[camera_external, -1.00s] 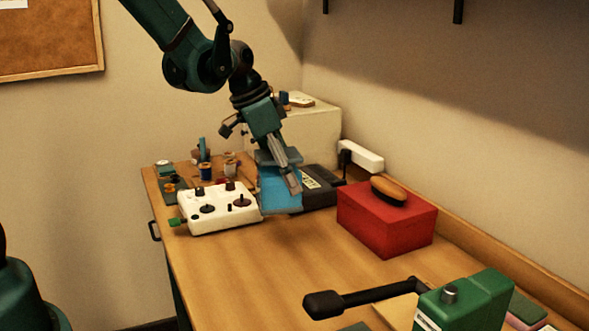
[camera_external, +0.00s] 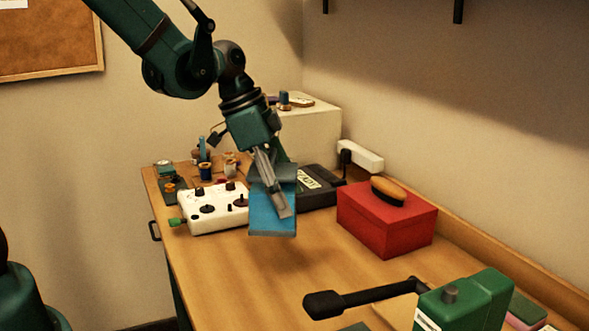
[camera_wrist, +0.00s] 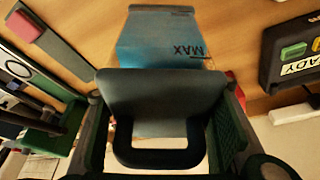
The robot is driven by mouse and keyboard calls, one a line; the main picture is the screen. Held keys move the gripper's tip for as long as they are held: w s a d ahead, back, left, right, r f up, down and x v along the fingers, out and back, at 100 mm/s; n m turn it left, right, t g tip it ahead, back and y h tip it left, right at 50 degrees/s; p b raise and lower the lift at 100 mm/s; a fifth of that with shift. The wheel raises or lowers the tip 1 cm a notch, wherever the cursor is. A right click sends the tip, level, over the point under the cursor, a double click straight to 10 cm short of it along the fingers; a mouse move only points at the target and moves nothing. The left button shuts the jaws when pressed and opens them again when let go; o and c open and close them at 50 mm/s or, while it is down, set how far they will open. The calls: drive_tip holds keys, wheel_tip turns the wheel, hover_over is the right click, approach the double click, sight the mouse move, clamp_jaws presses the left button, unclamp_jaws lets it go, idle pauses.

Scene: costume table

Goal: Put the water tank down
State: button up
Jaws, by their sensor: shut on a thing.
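The water tank (camera_external: 270,212) is a blue, partly see-through box with a grey cap and handle. It hangs from my gripper (camera_external: 279,205) above the table, in front of the black device and right of the white control box. In the wrist view the tank (camera_wrist: 160,45) reaches away from the camera, with "MAX" printed on its side. Its dark handle loop (camera_wrist: 160,158) lies between the two fingers of my gripper (camera_wrist: 165,130), which is shut on it.
A wooden table (camera_external: 240,270) has free room in front of the tank. A white control box (camera_external: 212,212) with knobs stands left, a black device (camera_external: 318,190) behind. A red box (camera_external: 385,222) with a brush (camera_external: 389,190) on top stands right. A green machine (camera_external: 465,305) is in front.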

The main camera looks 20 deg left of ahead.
drive_tip(key=s+d+m+g, duration=0.1)
drive_tip(key=s+m, duration=0.2)
drive_tip(key=s, duration=0.8)
drive_tip(key=shift+s+d+b, duration=0.2)
drive_tip(key=shift+s+b, duration=0.05)
drive_tip(key=shift+b, duration=0.15)
drive_tip(key=shift+f, duration=0.2)
drive_tip(key=shift+w+f+b, duration=0.1)
drive_tip(key=shift+f+b, duration=0.4)
drive_tip(key=shift+f, duration=2.35)
drive_tip(key=shift+f, duration=0.15)
drive_tip(key=shift+f+b, duration=0.4)
drive_tip(key=shift+f, duration=1.55)
drive_tip(key=shift+f, duration=0.1)
drive_tip(key=o, duration=1.4)
